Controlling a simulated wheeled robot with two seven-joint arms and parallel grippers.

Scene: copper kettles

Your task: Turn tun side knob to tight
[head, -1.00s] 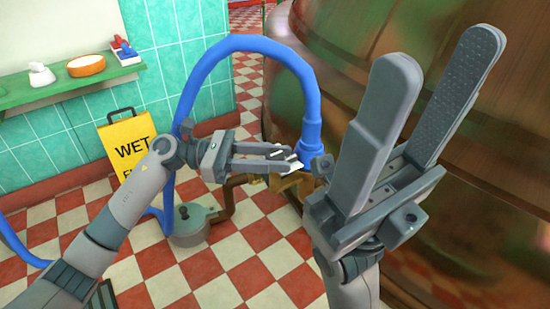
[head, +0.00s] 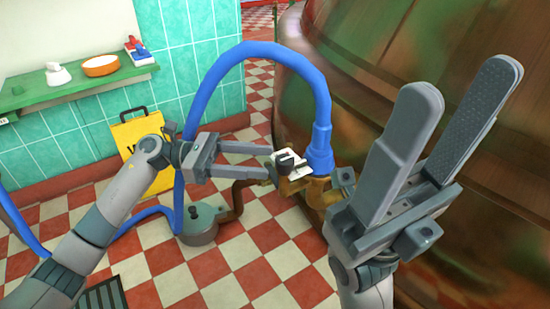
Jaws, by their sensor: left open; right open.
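The copper tun (head: 440,120) fills the right side. At its lower left is a brass fitting (head: 322,192) with a blue hose (head: 321,150) on top. Just left of the hose end are a small dark knob (head: 287,160) and a white plate (head: 300,158); the knob's setting cannot be read. My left gripper (head: 271,161) is open, its fingers pointing right and their tips close to the knob's left side. Whether they touch it I cannot tell. My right gripper (head: 462,85) is open and empty, pointing up in front of the tun.
The blue hose arches up and down behind my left gripper. A grey round pot-like part (head: 199,222) with a brown pipe stands on the checkered floor (head: 245,280). A yellow wet-floor sign (head: 130,135) and a green shelf (head: 75,88) are at left.

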